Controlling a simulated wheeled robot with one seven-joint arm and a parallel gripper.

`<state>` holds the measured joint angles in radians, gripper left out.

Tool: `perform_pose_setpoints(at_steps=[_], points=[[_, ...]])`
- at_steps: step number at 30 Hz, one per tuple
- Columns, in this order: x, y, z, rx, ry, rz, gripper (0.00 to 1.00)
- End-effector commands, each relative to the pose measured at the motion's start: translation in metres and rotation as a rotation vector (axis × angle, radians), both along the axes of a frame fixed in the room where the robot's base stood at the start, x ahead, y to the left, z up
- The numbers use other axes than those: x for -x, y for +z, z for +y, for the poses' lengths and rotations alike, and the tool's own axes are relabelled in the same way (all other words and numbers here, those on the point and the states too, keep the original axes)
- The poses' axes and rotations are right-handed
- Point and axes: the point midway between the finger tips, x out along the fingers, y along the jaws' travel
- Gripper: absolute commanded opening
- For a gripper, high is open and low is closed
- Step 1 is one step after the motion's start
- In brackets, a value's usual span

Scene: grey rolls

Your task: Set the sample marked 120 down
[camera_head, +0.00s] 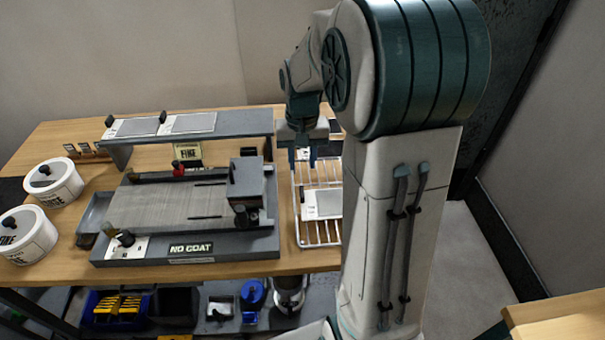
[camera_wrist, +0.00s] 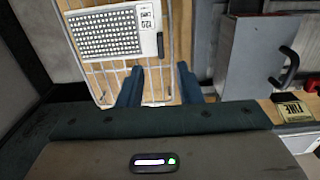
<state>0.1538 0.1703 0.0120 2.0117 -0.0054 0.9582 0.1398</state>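The sample marked 120 (camera_wrist: 105,32) is a pale plate with a dotted grey face, a black knob at one edge and a label that seems to read 120 upside down. It lies on the wire rack (camera_wrist: 97,78). In the head view a white plate with a black knob, the sample (camera_head: 328,204), lies on the rack (camera_head: 318,243), partly hidden by my arm. My gripper (camera_head: 302,161) is over the rear part of the rack. In the wrist view my gripper (camera_wrist: 160,68) has its fingers apart with nothing between them; the knob shows just beyond the fingertips.
The grey coating machine (camera_head: 150,208), with a NO COAT sign (camera_head: 190,248), stands left of the rack. Behind it, a raised grey shelf (camera_head: 245,122) bears plates with black knobs. White tubs (camera_head: 55,184) stand at the far left. A yellow sign (camera_head: 187,152) stands under the shelf.

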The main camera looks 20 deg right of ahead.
Motion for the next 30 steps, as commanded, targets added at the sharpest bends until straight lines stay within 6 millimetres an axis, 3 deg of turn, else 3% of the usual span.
perform_pose_setpoints(at_steps=[5,12,19,24,30], points=[[0.021,0.019,0.011,0.006,0.035,-0.035,0.32],[0.089,0.048,0.037,0.02,0.139,-0.133,0.32],[0.148,0.054,0.053,0.029,0.23,-0.217,0.32],[0.17,0.051,0.059,0.032,0.266,-0.248,0.32],[0.175,0.05,0.06,0.033,0.274,-0.255,0.32]])
